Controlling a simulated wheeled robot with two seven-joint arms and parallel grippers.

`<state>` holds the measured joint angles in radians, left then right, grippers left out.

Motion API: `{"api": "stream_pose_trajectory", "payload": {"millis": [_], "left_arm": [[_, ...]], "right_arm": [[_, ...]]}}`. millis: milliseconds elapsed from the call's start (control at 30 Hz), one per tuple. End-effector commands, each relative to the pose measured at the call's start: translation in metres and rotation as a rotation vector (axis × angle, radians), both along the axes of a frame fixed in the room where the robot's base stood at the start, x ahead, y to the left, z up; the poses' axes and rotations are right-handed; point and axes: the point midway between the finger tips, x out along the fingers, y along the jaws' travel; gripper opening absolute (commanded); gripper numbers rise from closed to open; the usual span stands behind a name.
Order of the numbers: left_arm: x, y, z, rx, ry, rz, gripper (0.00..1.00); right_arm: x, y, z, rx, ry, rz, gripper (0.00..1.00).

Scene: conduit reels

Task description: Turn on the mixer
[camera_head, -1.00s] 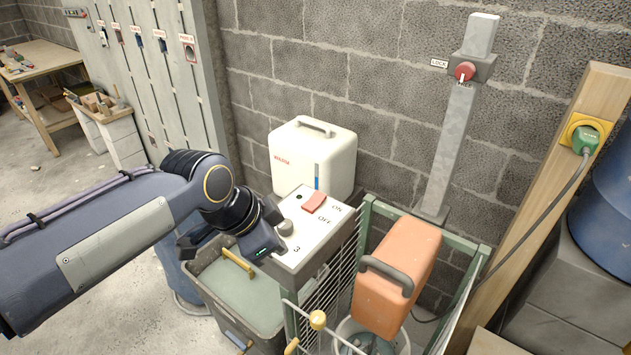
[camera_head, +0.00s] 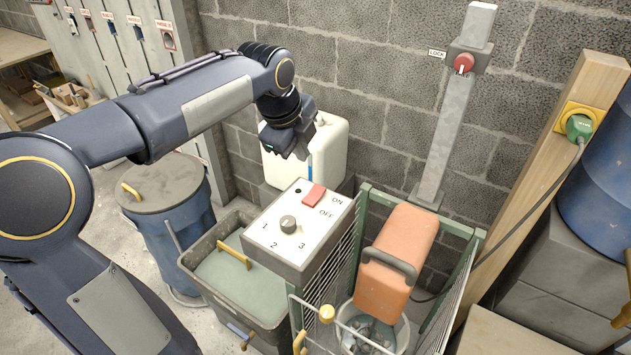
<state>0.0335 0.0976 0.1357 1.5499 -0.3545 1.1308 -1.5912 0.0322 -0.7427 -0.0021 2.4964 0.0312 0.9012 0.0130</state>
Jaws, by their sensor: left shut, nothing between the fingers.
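The mixer's control box (camera_head: 262,238) has a light top with a red rocker switch (camera_head: 313,194) by the ON and OFF labels. A grey round knob (camera_head: 288,224) sits among the marks 1, 2 and 3. The orange mixer body (camera_head: 405,240) with a dark handle stands over a bucket (camera_head: 372,335) inside a green cage. A red knob (camera_head: 464,63) is on the post beside a LOCK label. My left gripper (camera_head: 292,155) is shut and empty, above and behind the control box, in front of the white container, apart from the switch. My right gripper is not in view.
A white container (camera_head: 335,150) stands against the wall behind the control box. A grey lidded bin (camera_head: 215,285) and a blue barrel (camera_head: 165,205) are at left. A green plug (camera_head: 580,127) sits in a yellow socket on the wooden post at right.

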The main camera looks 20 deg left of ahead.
Motion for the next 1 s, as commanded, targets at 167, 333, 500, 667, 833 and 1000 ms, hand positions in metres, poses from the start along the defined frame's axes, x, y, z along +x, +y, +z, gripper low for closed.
{"api": "stream_pose_trajectory", "payload": {"millis": [167,333,500,667,833,1000], "left_arm": [[0.004,-0.001,-0.011,0.000,0.004,0.001,0.00],[0.015,-0.002,-0.039,0.000,0.007,0.000,0.00],[0.030,-0.004,-0.074,-0.002,0.007,0.001,0.00],[0.042,-0.006,-0.101,-0.001,0.005,0.001,0.00],[0.050,-0.007,-0.120,-0.001,0.003,0.001,0.00],[0.054,-0.008,-0.128,-0.001,0.000,0.002,0.00]], "right_arm": [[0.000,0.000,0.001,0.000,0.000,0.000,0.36],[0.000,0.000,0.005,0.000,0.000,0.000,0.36],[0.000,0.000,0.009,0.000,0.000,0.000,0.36],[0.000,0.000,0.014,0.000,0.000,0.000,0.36],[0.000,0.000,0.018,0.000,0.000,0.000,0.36],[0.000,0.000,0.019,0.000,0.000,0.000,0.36]]}}
